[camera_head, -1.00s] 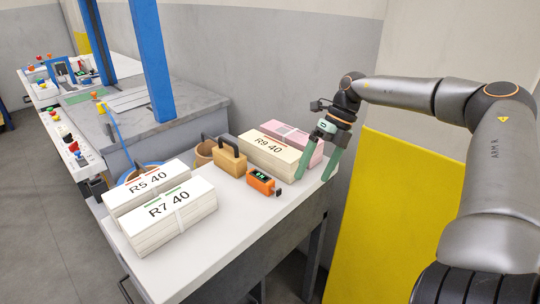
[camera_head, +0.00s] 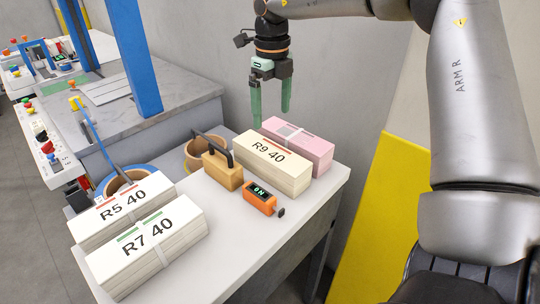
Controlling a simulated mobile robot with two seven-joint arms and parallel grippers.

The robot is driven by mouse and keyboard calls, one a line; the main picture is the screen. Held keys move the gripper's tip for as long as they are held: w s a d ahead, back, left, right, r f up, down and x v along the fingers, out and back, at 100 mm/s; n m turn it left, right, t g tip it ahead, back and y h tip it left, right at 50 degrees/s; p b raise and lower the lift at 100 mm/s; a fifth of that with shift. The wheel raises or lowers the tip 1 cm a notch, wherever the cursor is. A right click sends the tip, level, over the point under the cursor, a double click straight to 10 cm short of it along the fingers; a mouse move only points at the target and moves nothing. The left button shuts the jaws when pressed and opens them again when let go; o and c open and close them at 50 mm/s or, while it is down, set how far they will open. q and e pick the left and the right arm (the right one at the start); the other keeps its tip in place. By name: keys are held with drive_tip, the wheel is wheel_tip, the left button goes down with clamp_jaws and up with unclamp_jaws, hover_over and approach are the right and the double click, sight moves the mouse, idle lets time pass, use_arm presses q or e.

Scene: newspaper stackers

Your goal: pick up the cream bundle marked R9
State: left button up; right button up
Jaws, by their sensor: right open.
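The cream bundle marked R9 40 (camera_head: 272,166) lies on the white table, toward its right end. A pink bundle (camera_head: 300,146) lies right beside it, behind and to the right. My right gripper (camera_head: 271,118) has green fingers, spread apart and pointing down with nothing between them. In the picture it shows above and behind the two bundles, with its fingertips near the top end of the pink and cream bundles. How high it is over them is hard to tell. My left gripper is not in view.
A wooden block with a dark handle (camera_head: 222,168) and an orange device (camera_head: 259,198) stand close left of the cream bundle. White bundles R5 (camera_head: 120,212) and R7 (camera_head: 150,245) lie at the table's left. The white table (camera_head: 235,258) is clear in front.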

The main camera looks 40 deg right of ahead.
hover_over(270, 150)
drive_tip(key=f, duration=0.6)
drive_tip(key=shift+s+d, duration=0.15)
drive_tip(key=shift+s, duration=0.05)
drive_tip(key=shift+w+f, duration=0.1)
drive_tip(key=shift+f, duration=2.9)
drive_tip(key=shift+c, duration=0.2)
clamp_jaws()
drive_tip(key=shift+w+r, duration=0.15)
drive_tip(key=shift+r, duration=0.05)
